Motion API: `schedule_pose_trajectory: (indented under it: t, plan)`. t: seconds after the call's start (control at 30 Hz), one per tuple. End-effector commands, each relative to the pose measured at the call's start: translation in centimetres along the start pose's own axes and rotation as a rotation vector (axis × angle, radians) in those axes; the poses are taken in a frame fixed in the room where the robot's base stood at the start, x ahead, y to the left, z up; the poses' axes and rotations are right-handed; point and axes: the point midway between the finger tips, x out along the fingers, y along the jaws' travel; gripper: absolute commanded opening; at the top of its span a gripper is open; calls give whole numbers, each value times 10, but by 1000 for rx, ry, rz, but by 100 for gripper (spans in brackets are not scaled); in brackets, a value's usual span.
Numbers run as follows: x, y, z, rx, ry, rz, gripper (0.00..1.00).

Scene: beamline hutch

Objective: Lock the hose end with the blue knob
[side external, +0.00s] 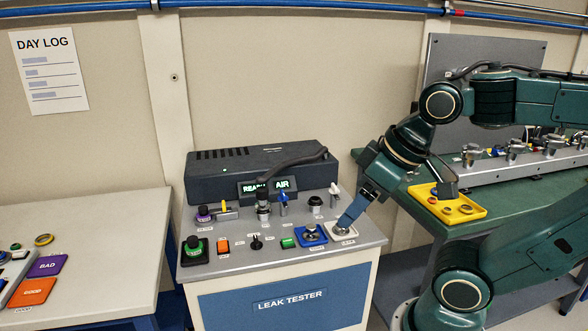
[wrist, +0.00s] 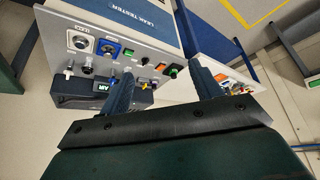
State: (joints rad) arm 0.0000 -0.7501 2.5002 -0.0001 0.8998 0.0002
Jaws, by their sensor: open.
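The black hose (side external: 295,160) arches from the dark unit down to the left, and its end (side external: 263,194) stands upright at a fitting on the leak tester's panel. The blue knob (side external: 283,196) tops a silver post just right of the hose end. Whether the hose end is fully seated is too small to tell. My gripper (side external: 346,222) is in front and to the right of both, over the panel's right front, by the white square plate in this picture. In the wrist view my gripper (wrist: 162,72) has its fingers apart with nothing between them; the hose end is not clear there.
The leak tester panel (side external: 240,256) also carries a blue plate (side external: 310,234), a green button (side external: 288,243), an orange button (side external: 223,245) and a yellow-topped lever (side external: 224,206). Behind is the dark unit (side external: 225,187). A yellow tray (side external: 470,211) sits on the green bench.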

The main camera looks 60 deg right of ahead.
Motion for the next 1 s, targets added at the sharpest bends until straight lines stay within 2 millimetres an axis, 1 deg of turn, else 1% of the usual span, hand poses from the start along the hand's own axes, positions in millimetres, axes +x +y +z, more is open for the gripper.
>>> schedule_pose_trajectory:
  t: [0.17, 0.27, 0.37, 0.67, 0.87, 1.0]
  plan:
    - [-1, 1, -6, -10, -6, 3, 64]
    - [-2, 3, -15, -27, -18, 8, 64]
    - [-4, 7, -29, -54, -36, 15, 64]
    - [-2, 28, -90, -176, -115, 31, 64]
    - [8, 48, -130, -261, -172, 30, 64]
    - [18, 65, -156, -319, -211, 24, 64]
